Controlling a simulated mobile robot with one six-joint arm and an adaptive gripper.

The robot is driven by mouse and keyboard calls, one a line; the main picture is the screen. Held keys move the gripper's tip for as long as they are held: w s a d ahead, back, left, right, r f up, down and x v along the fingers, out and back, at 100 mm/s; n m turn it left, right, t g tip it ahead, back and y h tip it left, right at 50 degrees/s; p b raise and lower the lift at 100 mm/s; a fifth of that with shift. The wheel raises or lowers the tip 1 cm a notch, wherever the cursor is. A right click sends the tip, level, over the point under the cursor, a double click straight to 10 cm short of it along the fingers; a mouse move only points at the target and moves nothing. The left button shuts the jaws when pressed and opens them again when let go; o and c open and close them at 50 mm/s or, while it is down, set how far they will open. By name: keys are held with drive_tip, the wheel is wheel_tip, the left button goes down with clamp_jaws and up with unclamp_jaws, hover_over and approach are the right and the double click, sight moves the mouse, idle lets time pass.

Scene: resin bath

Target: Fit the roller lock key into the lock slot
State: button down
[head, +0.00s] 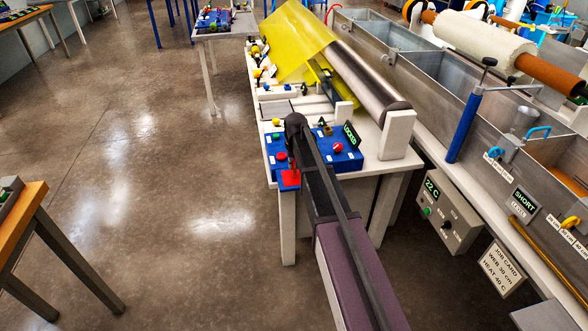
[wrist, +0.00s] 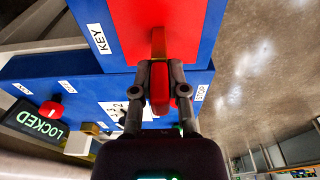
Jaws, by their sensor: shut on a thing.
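My gripper (wrist: 160,88) is shut on the red handle of the key (wrist: 160,82) in the wrist view. The key is over a red plate (wrist: 125,25) on a blue block beside a white KEY label (wrist: 99,39). I cannot tell whether the key touches the plate. The red plate also shows in the head view (head: 290,179) at the front corner of the blue control box (head: 272,152). A display (wrist: 36,122) reads LOCKED; it also shows in the head view (head: 351,134). I cannot make out the lock slot.
A red knob (wrist: 50,110) is on the blue box. Behind it is a long roller (head: 368,85) with a yellow sheet (head: 295,40). Metal tanks (head: 430,85) and a blue post (head: 463,125) stand on the right. The floor on the left is open.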

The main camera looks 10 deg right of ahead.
drive_tip(key=shift+r, duration=0.15)
wheel_tip(320, 180, up, 3)
drive_tip(key=p, duration=0.3)
drive_tip(key=shift+r+p, duration=0.15)
drive_tip(key=shift+p, duration=0.15)
drive_tip(key=s+r+p, duration=0.1)
drive_tip(key=s, duration=1.5)
drive_tip(key=shift+r, duration=0.2)
